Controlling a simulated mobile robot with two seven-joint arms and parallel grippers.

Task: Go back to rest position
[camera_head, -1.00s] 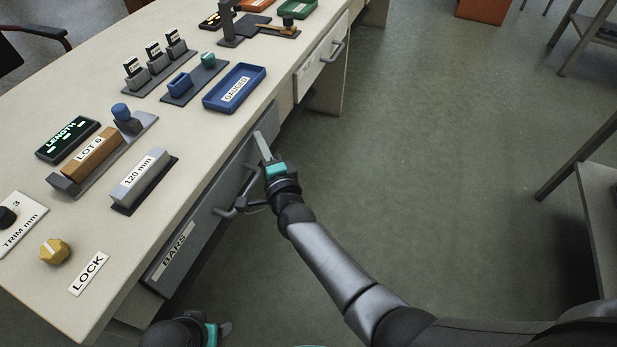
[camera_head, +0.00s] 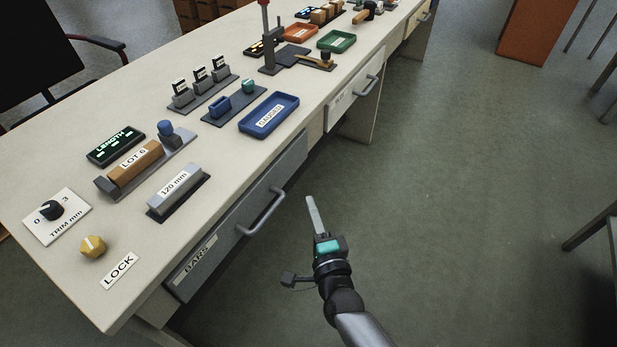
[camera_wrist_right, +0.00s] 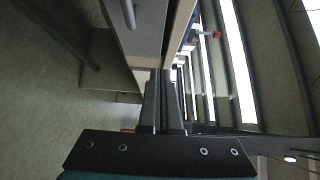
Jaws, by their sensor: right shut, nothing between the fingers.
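My right gripper (camera_head: 315,215) is shut and empty. It hangs over the open floor, to the right of the bench front and clear of the drawer handle (camera_head: 262,213). In the right wrist view its two fingers (camera_wrist_right: 165,100) are together with nothing between them. The grey BARS drawer (camera_head: 222,243) is in the bench front below the 120 mm bar; I cannot tell if it is fully closed. My left gripper is outside both current views.
The bench top (camera_head: 130,275) carries the LOT 6 block (camera_head: 135,163), the 120 mm bar (camera_head: 173,190), a yellow LOCK knob (camera_head: 93,246) and a blue GAUGED tray (camera_head: 269,115). Another handled drawer (camera_head: 354,98) is further along.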

